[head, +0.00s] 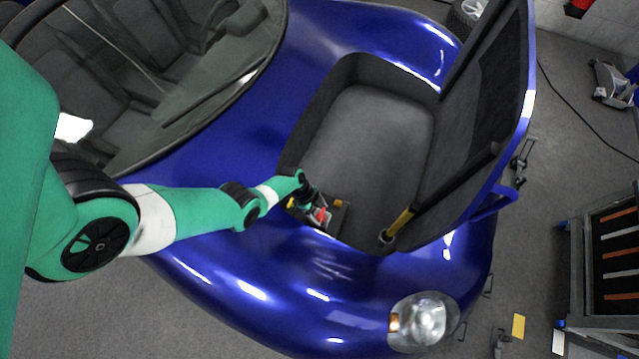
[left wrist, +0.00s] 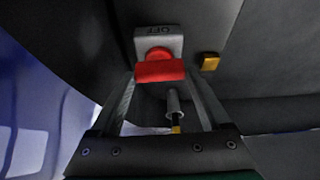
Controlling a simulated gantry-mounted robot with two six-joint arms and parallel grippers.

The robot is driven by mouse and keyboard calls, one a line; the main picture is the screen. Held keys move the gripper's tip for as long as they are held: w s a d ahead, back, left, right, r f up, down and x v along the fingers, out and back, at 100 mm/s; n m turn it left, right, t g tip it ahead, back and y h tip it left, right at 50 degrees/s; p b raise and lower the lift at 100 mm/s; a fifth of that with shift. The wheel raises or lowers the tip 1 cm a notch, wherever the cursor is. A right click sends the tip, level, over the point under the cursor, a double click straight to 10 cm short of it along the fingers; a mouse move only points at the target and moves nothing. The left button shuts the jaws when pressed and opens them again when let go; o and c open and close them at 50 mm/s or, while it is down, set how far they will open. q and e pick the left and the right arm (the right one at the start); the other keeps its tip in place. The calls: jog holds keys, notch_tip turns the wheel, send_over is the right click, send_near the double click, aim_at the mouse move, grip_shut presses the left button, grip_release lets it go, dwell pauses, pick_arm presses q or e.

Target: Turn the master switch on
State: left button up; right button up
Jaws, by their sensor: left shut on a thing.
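The master switch is a grey block (left wrist: 171,40) with the letters "OFF" and a red round part, seen in the left wrist view. A red handle (left wrist: 160,71) stands out from it toward my gripper. My left gripper (left wrist: 160,80) is shut on the red handle, with one finger at each side of it. In the head view the red handle (head: 321,214) shows at the front edge of the open trunk of the blue car, next to my left gripper (head: 314,205). My right gripper is in neither view.
An orange-yellow block (left wrist: 209,62) sits right of the switch. A grey post (left wrist: 173,103) is between my fingers, lower down. The raised lid (head: 475,120) with its strut (head: 400,222) stands right of the arm. The trunk floor (head: 370,130) is clear.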

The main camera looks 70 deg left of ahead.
pick_arm(q)
jog(key=shift+m, duration=0.4)
jog(key=o, duration=1.2)
jog(key=p+v, duration=1.1)
jog(key=shift+a+r, duration=0.2)
jog(key=shift+r, duration=0.1)
